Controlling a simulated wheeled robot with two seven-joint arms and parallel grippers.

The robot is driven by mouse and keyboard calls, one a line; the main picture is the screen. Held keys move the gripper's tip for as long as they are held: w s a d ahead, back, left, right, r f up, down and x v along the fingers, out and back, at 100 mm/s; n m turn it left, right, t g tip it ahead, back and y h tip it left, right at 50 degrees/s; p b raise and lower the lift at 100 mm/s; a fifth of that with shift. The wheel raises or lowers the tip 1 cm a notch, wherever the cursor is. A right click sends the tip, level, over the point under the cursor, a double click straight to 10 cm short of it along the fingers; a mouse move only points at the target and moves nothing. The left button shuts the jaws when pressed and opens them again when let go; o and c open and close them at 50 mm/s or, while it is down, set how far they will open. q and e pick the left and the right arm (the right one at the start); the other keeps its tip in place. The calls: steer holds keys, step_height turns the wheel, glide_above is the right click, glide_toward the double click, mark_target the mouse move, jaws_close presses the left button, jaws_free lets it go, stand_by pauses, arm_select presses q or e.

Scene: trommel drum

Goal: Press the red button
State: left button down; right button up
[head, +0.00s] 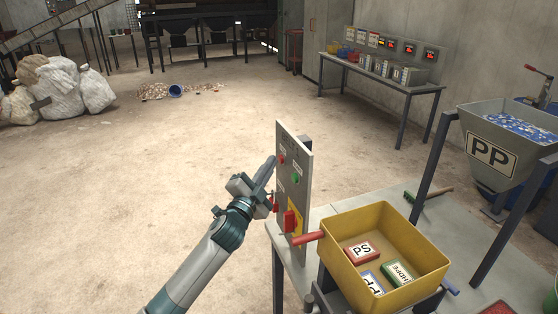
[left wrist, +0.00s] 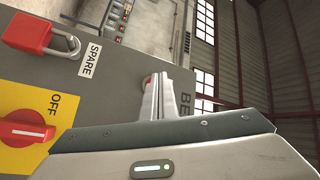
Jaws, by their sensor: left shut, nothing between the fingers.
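The grey control panel (head: 303,190) stands upright on the bench. A small red button (head: 282,159) is near its top, with a green button (head: 296,180) lower to its right. My left gripper (head: 270,161) is shut and empty, its fingertips just left of the red button. In the left wrist view the shut fingers (left wrist: 165,76) partly cover a small red part (left wrist: 147,81), apparently the button. I cannot tell whether they touch it. A red padlock (left wrist: 28,33) beside the SPARE label and a red rotary switch (left wrist: 26,132) marked OFF also show. My right gripper is not in view.
A yellow bin (head: 420,262) with labelled blocks stands on the bench (head: 341,208) right of the panel, a red handle (head: 308,237) beside it. The PP hopper (head: 480,118) is farther right. Open floor lies left and behind.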

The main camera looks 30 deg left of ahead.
arm_select(q)
steer(key=shift+w+d, duration=0.15)
stand_by(0.3)
steer(key=shift+s+a, duration=0.55)
steer(key=shift+s, duration=0.1)
stand_by(0.5)
steer(key=shift+s+a+p, duration=0.6)
steer(key=shift+s+a, duration=1)
steer(key=shift+s, duration=0.3)
